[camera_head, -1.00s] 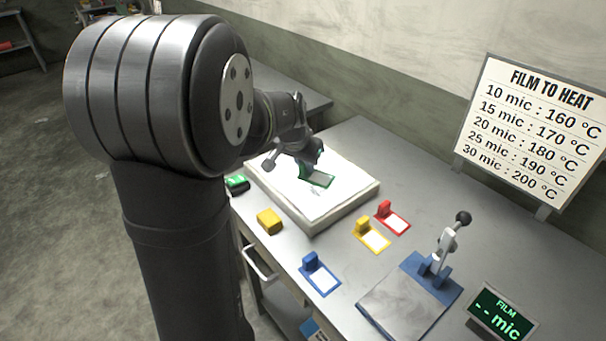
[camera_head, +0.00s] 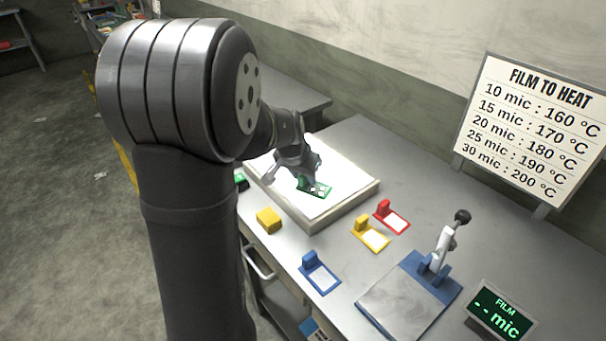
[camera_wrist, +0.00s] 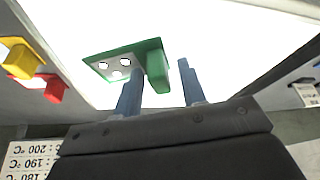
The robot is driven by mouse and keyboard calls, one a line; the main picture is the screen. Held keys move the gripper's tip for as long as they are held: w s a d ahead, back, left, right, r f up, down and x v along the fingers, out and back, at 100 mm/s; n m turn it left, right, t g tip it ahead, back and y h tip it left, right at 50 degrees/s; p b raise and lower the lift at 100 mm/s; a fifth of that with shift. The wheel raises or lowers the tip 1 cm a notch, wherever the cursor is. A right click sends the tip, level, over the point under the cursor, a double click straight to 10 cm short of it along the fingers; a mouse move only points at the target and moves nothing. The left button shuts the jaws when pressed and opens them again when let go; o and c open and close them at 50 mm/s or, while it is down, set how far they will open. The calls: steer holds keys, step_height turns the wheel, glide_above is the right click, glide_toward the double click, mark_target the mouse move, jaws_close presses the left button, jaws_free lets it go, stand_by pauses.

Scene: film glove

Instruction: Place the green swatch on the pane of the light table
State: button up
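The green swatch (camera_head: 319,191) lies on the bright white pane of the light table (camera_head: 350,207), toward its right part. In the wrist view the green swatch (camera_wrist: 110,62) shows a pale plate with several bright round spots and an upright green tab. My gripper (camera_head: 307,180) is low over the pane at the swatch. In the wrist view my gripper's fingers (camera_wrist: 161,70) stand apart on either side of the tab, with a visible gap on the right side. The gripper looks open. Contact between swatch and pane is hard to see exactly.
Red (camera_head: 393,216), yellow (camera_head: 370,234) and blue (camera_head: 320,273) swatches lie on the bench in front of the light table. A lever press (camera_head: 432,275) and film display (camera_head: 500,312) stand at right.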

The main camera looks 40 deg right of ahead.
steer(key=v, duration=1.2)
steer(key=shift+r, duration=0.15)
steer(key=x, duration=1.2)
step_height(320, 180, up, 2)
steer(key=shift+r, duration=1)
